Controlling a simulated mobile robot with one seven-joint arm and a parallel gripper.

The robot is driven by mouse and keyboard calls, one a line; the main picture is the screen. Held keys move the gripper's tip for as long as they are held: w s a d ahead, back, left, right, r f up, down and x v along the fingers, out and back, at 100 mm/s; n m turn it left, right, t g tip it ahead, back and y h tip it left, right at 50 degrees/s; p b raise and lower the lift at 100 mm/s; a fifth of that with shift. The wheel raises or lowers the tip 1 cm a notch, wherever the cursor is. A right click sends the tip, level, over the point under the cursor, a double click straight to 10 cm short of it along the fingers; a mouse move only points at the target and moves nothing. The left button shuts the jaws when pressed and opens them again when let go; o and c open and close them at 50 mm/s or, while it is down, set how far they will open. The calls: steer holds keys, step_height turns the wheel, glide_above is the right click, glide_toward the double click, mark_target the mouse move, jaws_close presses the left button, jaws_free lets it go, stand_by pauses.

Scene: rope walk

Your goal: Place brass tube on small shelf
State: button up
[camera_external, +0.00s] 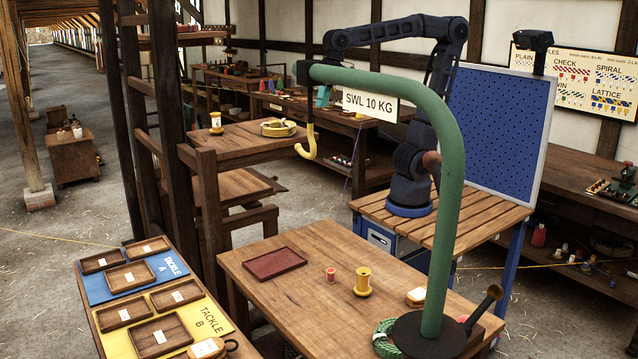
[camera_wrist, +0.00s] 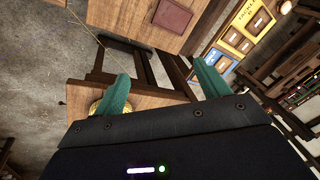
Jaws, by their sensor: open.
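My gripper (camera_external: 322,97) hangs high, partly hidden behind the green crane arm. In the wrist view its two teal fingers (camera_wrist: 162,88) are spread wide, with nothing between them. I cannot pick out a brass tube with certainty; a yellow flanged spool (camera_external: 363,281) stands upright on the front workbench. A small raised wooden shelf (camera_external: 245,143) at left of centre may be the small shelf. In the wrist view the coil (camera_wrist: 97,107) shows partly behind the left finger.
The green crane post (camera_external: 447,220) with its yellow hook (camera_external: 309,140) stands at the front. The workbench (camera_external: 290,315) holds a red tray (camera_external: 275,263), a small red spool (camera_external: 330,274) and green rope (camera_external: 384,335). Tackle trays (camera_external: 130,276) lie at left.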

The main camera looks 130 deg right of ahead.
steer(key=s+a+f+n, duration=0.5)
steer(key=s, duration=0.2)
steer(key=s+a+f+n+t, duration=0.1)
steer(key=s+a+f+n, duration=0.3)
steer(key=s, duration=0.3)
steer(key=shift+s+a+f+n, duration=0.35)
steer(key=shift+f+n, duration=0.25)
steer(key=shift+f, duration=0.25)
